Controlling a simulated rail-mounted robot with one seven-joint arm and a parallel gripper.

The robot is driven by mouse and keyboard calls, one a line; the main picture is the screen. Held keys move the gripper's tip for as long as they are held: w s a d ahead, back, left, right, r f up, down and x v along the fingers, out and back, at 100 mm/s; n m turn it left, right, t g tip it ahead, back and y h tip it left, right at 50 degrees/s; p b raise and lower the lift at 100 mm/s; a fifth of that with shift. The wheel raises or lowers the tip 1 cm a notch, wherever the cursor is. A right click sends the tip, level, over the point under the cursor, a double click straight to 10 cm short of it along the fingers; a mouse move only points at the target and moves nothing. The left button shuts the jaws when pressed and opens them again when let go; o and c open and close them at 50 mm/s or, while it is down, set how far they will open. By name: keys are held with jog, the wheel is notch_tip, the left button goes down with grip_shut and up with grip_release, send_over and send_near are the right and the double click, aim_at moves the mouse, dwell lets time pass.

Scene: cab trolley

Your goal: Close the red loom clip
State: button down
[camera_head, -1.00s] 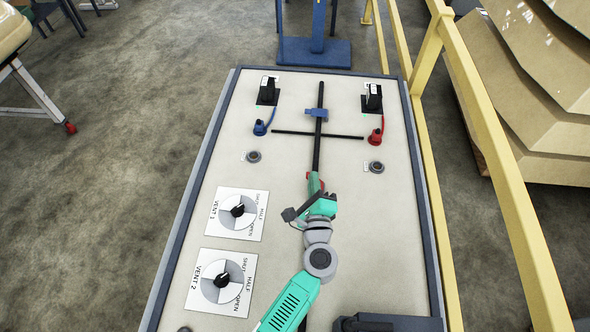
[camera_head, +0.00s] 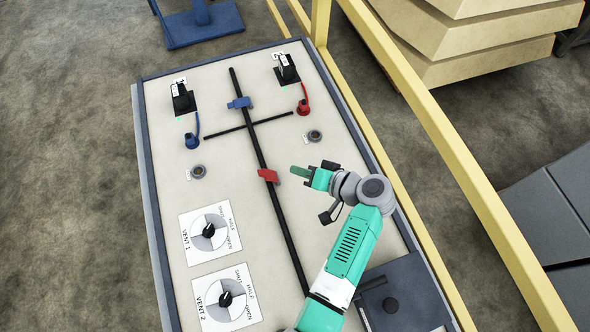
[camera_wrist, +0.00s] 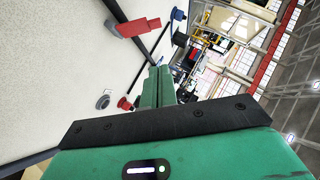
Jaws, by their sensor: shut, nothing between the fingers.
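The red loom clip (camera_head: 268,175) sits on the long black loom (camera_head: 285,228) near the middle of the panel. In the wrist view the red clip (camera_wrist: 130,27) is at the upper left, with a red piece sticking out to the side across the black loom. I cannot tell whether its lid is latched. My gripper (camera_head: 298,171) is shut and empty, just right of the clip, with a small gap between them in the picture. Its green fingers show together in the wrist view (camera_wrist: 158,85). A blue clip (camera_head: 239,103) sits farther up the loom.
Blue (camera_head: 192,140) and red (camera_head: 303,107) plugs stand on either side of the loom, with black switches above them. Two vent dials (camera_head: 209,231) are at the left. A yellow rail (camera_head: 430,125) runs along the right side. The panel left of the clip is clear.

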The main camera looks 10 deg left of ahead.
aim_at(271, 173)
jog(key=shift+w+a+f+b, duration=0.1)
jog(key=shift+a+f, duration=0.8)
jog(key=shift+a, duration=0.45)
jog(key=shift+w+a+f+b, duration=0.1)
jog(key=shift+a+f+b, duration=0.05)
jog(key=shift+a+f, duration=1)
jog(key=shift+a+f+b, duration=0.1)
jog(key=shift+a+f, duration=0.6)
jog(key=shift+a, duration=0.85)
